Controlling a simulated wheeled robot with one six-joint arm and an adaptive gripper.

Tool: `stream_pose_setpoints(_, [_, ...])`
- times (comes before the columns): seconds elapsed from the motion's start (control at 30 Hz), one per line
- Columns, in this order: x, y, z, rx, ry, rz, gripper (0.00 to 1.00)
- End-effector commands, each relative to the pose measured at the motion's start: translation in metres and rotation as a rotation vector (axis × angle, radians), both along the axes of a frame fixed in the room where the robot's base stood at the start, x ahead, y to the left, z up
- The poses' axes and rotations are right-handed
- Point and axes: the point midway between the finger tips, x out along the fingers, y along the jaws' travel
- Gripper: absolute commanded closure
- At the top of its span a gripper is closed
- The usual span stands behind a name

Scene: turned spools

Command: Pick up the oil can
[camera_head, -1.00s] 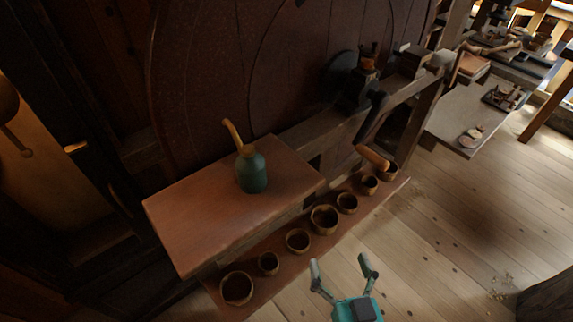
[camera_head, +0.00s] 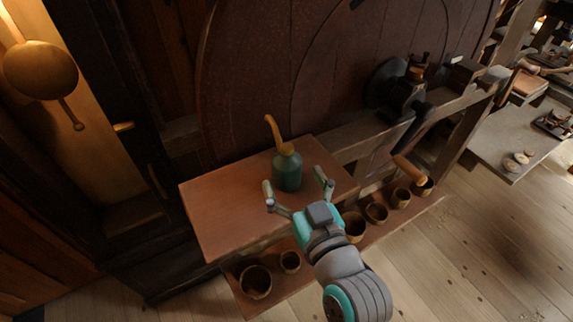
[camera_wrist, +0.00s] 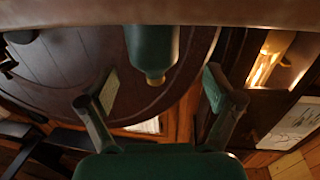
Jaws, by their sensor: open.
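The oil can (camera_head: 287,171) is a green bottle with a tan, slanted spout. It stands upright on a reddish wooden shelf (camera_head: 215,215) in the head view. My gripper (camera_head: 297,188) is open, with its fingers spread to either side of the can in that picture. In the wrist view the green can (camera_wrist: 152,50) appears inverted, between and beyond the fingertips of my open gripper (camera_wrist: 160,85). The fingers do not appear to touch it. The can's spout is mostly out of sight in the wrist view.
Several wooden cups (camera_head: 255,282) stand on a lower plank beneath the shelf. A large dark wooden wheel (camera_head: 330,80) rises behind. A crank handle (camera_head: 409,168) sticks out at right. The floor (camera_head: 480,250) at lower right looks clear.

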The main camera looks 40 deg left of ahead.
Motion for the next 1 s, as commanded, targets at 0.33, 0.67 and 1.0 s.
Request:
stream_pose_setpoints(0.33, [0.023, 0.025, -0.004, 0.000, 0.000, 0.000, 0.10])
stream_pose_setpoints(0.67, [0.036, 0.044, -0.005, -0.001, 0.001, -0.001, 0.10])
stream_pose_setpoints(1.0, [0.035, 0.044, -0.005, 0.000, 0.001, -0.001, 0.57])
